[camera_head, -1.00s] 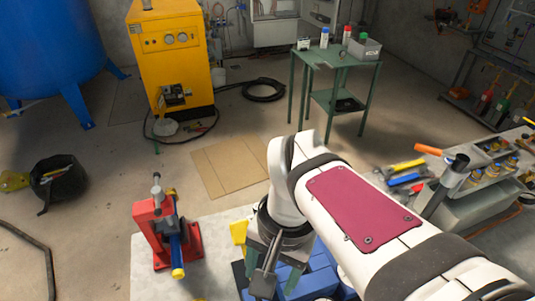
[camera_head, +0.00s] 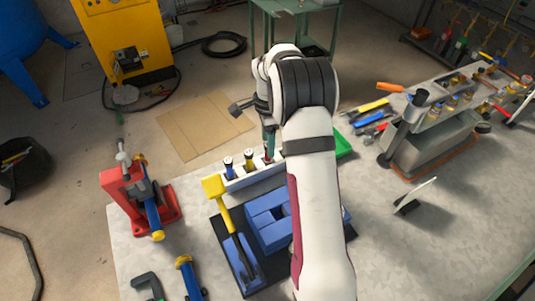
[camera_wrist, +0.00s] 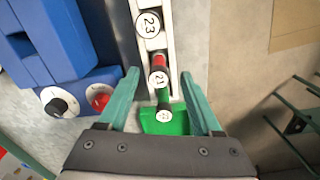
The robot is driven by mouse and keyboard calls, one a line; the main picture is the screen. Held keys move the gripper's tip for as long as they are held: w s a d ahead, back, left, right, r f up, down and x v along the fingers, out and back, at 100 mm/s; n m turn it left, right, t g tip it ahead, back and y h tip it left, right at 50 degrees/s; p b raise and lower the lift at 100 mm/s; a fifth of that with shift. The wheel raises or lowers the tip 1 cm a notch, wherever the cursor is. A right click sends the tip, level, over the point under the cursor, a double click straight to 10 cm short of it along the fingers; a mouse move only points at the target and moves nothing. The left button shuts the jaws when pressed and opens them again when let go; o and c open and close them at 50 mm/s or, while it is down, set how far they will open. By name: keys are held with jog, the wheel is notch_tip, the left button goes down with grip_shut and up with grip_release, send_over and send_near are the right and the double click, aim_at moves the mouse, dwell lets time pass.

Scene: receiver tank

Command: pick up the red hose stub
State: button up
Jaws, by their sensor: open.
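The red hose stub (camera_wrist: 158,63) stands in the white rack (camera_wrist: 169,22) in the wrist view, its dark end marked 21 facing the camera. My gripper (camera_wrist: 159,74) is open, with one green finger on each side of this stub and a gap to each. Another stub, marked 23 (camera_wrist: 148,24), stands farther along the rack, and a green stub (camera_wrist: 162,97) is nearer my palm. In the head view the rack (camera_head: 258,178) holds a blue-banded stub (camera_head: 228,164) and a yellow-banded one (camera_head: 249,160); my arm partly hides its right end.
A red vise-like tool (camera_head: 125,192) stands at left. A green tray (camera_head: 343,146) is right of my arm.

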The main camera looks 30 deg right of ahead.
notch_tip(320, 180, down, 4)
jog(key=shift+f, duration=0.2)
grip_shut()
